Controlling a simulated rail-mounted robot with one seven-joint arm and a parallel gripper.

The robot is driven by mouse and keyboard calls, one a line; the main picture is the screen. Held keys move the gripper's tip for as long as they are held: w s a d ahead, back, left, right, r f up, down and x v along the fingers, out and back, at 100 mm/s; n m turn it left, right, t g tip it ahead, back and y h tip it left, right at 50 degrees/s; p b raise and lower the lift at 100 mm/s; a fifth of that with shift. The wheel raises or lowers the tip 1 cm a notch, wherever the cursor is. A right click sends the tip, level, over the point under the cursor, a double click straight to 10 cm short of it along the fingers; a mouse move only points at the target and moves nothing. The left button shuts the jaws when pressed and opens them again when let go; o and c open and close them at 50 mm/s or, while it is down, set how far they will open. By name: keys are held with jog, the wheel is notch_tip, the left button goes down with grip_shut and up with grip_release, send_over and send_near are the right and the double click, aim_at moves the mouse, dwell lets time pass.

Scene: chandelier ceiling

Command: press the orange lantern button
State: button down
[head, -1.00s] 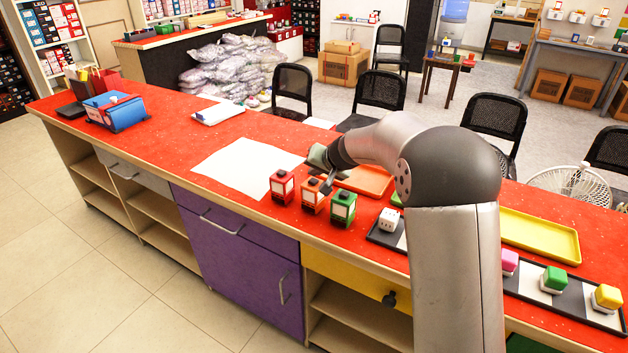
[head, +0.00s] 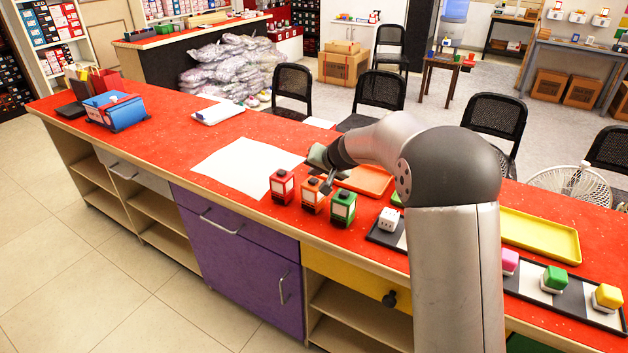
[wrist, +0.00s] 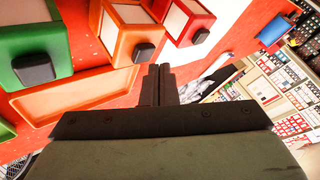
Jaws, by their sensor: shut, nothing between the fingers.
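The orange lantern (head: 313,197) stands upright on the red counter, between the red lantern (head: 282,187) and the green lantern (head: 343,208). In the wrist view the orange lantern (wrist: 128,30) is at upper centre, with its dark button (wrist: 143,53) facing my gripper. My gripper (wrist: 160,70) is shut and empty, its fingertips just beside and below that button in the picture. I cannot tell whether they touch it. In the head view my gripper (head: 327,185) is at the orange lantern's top, close to the green lantern.
An orange tray (head: 368,180) lies behind the lanterns. A dark tray (head: 378,236) with a white die (head: 389,220) is to the right. A white sheet (head: 236,165) lies left of the lanterns. The red and green lanterns leave little room at the sides.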

aim_at(316, 182)
jog(key=shift+f+b, duration=0.45)
jog(key=shift+b, duration=0.05)
jog(key=shift+f+b, duration=0.25)
jog(key=shift+b, duration=0.05)
dwell(0.4)
jog(key=shift+r, duration=0.1)
jog(key=shift+r+p, duration=0.4)
jog(key=shift+r, duration=0.25)
notch_tip(316, 182, up, 6)
jog(key=p, duration=0.3)
jog(key=shift+p, duration=0.35)
